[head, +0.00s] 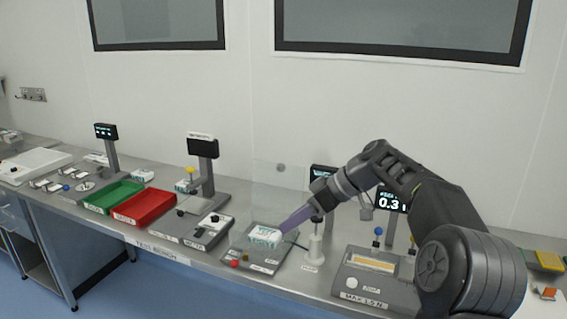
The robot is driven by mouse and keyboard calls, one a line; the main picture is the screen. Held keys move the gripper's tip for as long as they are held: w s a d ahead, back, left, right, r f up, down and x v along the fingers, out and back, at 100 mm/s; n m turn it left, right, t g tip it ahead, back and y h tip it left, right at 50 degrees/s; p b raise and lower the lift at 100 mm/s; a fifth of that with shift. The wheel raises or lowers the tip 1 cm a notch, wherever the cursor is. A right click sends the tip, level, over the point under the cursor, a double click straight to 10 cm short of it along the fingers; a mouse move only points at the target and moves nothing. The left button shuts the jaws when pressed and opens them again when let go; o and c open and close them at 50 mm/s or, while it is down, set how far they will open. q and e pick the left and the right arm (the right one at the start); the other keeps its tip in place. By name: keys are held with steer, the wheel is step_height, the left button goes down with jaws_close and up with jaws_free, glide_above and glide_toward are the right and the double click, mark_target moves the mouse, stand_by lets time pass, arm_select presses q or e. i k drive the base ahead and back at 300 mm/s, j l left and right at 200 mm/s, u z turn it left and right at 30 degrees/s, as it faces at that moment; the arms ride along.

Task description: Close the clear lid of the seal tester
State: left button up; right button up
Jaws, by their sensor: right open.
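A white and teal pack (264,238) lies in the tester. My right gripper (284,227) reaches in from the right, its purple fingers open and pointing down-left beside the pack. The fingers overlap each other, and I cannot tell whether they touch the pack or lid. My left gripper is out of view.
A green tray (113,197) and a red tray (147,207) sit to the left. A device with a post and display (203,148) stands left of the tester. A white pump bottle (315,249) and a tester with a yellow strip (371,264) are close on the right.

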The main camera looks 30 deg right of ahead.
mark_target(280, 168)
steer(key=i+l, duration=1.2)
steer(key=i+j, duration=0.1)
steer(key=j, duration=0.2)
